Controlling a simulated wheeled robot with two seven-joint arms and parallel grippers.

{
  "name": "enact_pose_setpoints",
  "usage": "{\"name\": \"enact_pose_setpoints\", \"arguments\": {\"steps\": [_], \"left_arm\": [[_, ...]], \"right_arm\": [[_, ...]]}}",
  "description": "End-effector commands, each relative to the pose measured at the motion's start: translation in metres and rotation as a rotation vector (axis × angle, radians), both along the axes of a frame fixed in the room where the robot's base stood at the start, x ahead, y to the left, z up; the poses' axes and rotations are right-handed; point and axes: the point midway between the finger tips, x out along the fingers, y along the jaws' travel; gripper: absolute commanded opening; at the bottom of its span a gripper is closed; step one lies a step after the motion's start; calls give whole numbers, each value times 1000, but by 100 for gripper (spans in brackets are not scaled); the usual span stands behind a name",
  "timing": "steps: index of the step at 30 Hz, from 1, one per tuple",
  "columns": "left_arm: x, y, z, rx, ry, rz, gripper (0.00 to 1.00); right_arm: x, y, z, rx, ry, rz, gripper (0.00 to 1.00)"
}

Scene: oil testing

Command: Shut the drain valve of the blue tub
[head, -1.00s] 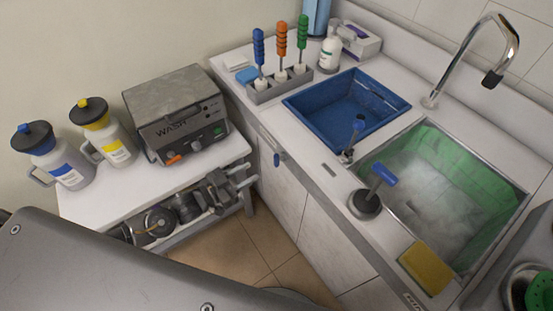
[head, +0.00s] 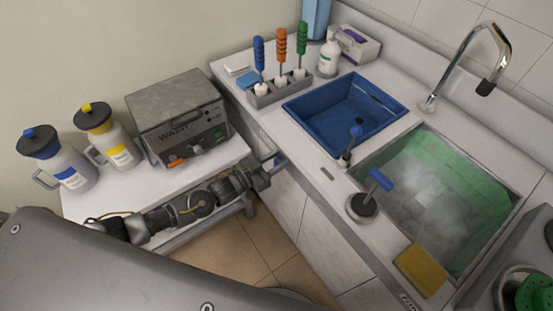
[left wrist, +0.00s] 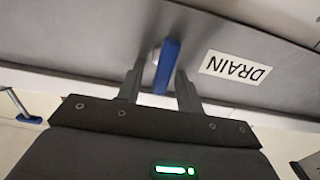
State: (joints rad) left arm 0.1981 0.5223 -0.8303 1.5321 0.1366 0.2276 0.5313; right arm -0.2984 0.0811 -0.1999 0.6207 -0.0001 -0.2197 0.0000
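The blue tub (head: 318,112) is set in the white counter, left of the sink. The drain valve shows in the left wrist view as a blue lever handle (left wrist: 166,68) on a grey panel, next to a label reading DRAIN (left wrist: 235,67). My left gripper (head: 274,164) reaches to the cabinet front below the tub and largely covers the valve in the head view. In the left wrist view its fingers (left wrist: 160,80) are open, one on each side of the blue handle, with visible gaps. My right gripper is not in view.
On the counter are a rack of coloured-handled tools (head: 280,88), a foaming green sink (head: 430,195) and a yellow sponge (head: 421,270). Floor beside the cabinet is clear.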

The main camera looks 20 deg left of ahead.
Motion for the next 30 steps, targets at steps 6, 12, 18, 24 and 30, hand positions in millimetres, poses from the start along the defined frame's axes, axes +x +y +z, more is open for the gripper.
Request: {"name": "enact_pose_setpoints", "arguments": {"steps": [6, 12, 18, 24, 30], "left_arm": [[1, -1, -1, 1, 1, 0, 36], [1, -1, 0, 1, 1, 0, 19], [1, -1, 0, 1, 1, 0, 0], [1, -1, -1, 8, -6, 0, 0], [0, -2, -1, 60, -48, 0, 0]], "right_arm": [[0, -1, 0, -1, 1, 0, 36], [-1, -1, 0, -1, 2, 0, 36], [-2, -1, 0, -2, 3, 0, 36], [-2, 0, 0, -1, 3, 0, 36], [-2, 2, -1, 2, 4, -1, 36]]}}
